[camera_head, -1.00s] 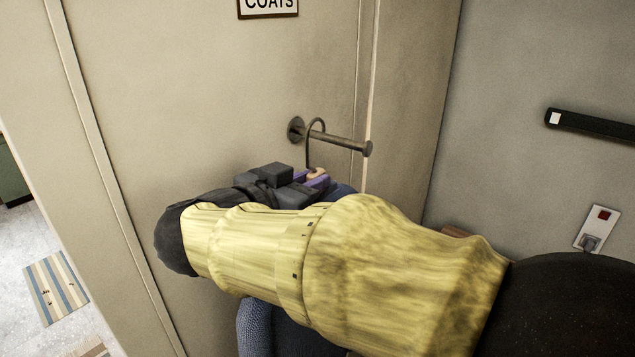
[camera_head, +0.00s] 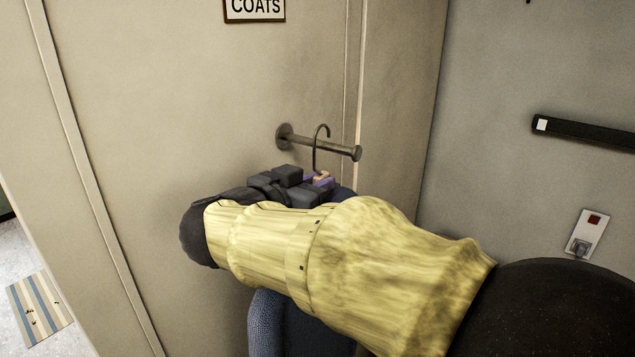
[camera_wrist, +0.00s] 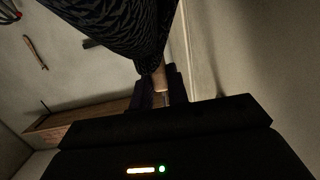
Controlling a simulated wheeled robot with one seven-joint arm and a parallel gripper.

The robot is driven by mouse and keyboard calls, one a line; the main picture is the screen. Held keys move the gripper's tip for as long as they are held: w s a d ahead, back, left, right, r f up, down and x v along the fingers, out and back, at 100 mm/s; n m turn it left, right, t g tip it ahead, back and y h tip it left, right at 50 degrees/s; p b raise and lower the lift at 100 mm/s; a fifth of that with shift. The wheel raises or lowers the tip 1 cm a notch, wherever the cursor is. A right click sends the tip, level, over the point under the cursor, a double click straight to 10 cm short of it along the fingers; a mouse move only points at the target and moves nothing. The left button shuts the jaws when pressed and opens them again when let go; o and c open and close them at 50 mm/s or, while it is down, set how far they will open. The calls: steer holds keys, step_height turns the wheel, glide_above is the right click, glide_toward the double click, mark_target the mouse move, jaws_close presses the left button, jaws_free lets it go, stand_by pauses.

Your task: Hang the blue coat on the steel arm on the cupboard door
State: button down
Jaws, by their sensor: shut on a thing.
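The steel arm (camera_head: 344,150) sticks out from the cupboard door (camera_head: 190,110) and ends in a round knob. My gripper (camera_head: 318,182) is just below it, shut on the light wooden neck of the coat's hanger. The hanger's wire hook (camera_head: 315,155) rises from the jaws. Its stem crosses in front of the steel arm and its curve stands above it. I cannot tell whether it rests on the arm. The blue coat (camera_head: 268,325) hangs below, mostly hidden behind my yellow-sleeved arm. The wrist view shows dark patterned coat cloth (camera_wrist: 110,28) and the neck (camera_wrist: 159,78) between the fingers.
A COATS sign (camera_head: 254,9) is above the steel arm. The grey wall to the right carries a black rail (camera_head: 585,132) and a socket plate (camera_head: 588,232). A striped mat (camera_head: 40,312) lies on the floor at lower left.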

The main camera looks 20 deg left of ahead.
steer(key=shift+f+b, duration=0.3)
steer(key=shift+f, duration=0.35)
steer(key=c, duration=1.3)
jaws_free()
steer(key=shift+f, duration=0.1)
steer(key=shift+s, duration=0.1)
steer(key=b+v, duration=0.4)
steer(key=v, duration=1.3)
steer(key=shift+s+a+b, duration=0.1)
steer(key=shift+a+b, duration=0.05)
steer(key=shift+b, duration=0.2)
